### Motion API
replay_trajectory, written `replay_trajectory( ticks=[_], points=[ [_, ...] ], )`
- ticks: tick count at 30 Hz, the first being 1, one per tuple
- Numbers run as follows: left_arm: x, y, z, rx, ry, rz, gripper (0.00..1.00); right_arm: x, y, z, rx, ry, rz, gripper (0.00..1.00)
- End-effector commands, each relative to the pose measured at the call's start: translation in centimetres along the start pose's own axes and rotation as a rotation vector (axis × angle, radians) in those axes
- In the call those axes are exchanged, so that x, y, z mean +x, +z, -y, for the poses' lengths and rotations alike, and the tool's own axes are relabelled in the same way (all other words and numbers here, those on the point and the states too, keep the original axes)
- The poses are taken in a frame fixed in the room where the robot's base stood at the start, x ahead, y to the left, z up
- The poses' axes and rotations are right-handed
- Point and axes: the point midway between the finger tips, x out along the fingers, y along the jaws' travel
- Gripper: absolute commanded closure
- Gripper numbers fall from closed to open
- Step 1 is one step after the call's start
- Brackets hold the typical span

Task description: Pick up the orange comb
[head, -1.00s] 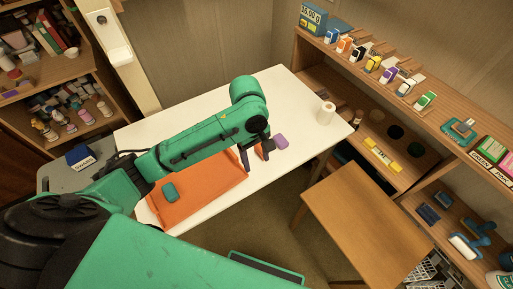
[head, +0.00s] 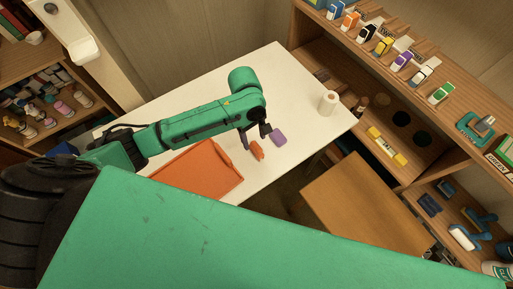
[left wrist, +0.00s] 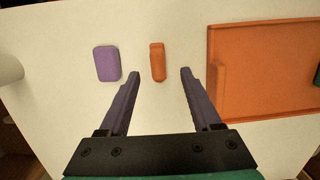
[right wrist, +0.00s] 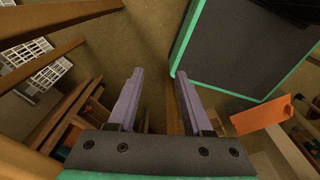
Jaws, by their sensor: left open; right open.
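The orange comb (left wrist: 158,62) lies on the white table. In the left wrist view it is a small upright orange shape just beyond the fingertips and between their lines. In the head view the comb (head: 257,151) shows beside my left gripper (head: 257,140). My left gripper (left wrist: 157,74) is open and empty, its fingers pointing toward the comb, apart from it. My right gripper (right wrist: 158,75) is open and empty, away from the table, over the floor area.
A purple block (left wrist: 106,63) lies left of the comb in the left wrist view. An orange tray (left wrist: 262,112) lies to its right. A white roll (head: 328,102) stands at the table's right end. A wooden stool or small table (head: 360,203) stands in front, shelves (head: 410,75) at right.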

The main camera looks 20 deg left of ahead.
Motion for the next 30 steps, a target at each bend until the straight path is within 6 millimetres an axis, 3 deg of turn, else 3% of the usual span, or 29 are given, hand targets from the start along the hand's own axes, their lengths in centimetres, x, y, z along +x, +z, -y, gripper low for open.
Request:
replay_trajectory(
  ticks=[9,16,17,21,22,30],
  points=[
    [5.2,0.1,-0.2,0.0,0.0,-0.001,0.35,-0.5,-2.3,-0.4,0.0,0.006,-0.035,0.5],
    [5.8,0.2,-0.2,0.001,0.001,-0.001,0.35,-0.4,-1.8,-0.4,-0.001,0.005,-0.028,0.5],
    [5.8,0.2,-0.2,0.001,0.001,-0.001,0.39,-0.4,-1.7,-0.4,-0.001,0.005,-0.027,0.5],
    [5.7,0.1,-0.2,0.001,0.001,-0.001,0.92,-0.4,-1.6,-0.4,-0.001,0.005,-0.025,0.5],
    [5.7,0.1,-0.2,0.001,0.001,-0.001,1.0,-0.4,-1.6,-0.4,-0.001,0.005,-0.025,0.5],
    [5.7,0.1,-0.2,0.001,0.001,-0.001,1.0,-0.4,-1.5,-0.3,-0.001,0.005,-0.023,0.5]
  ],
)
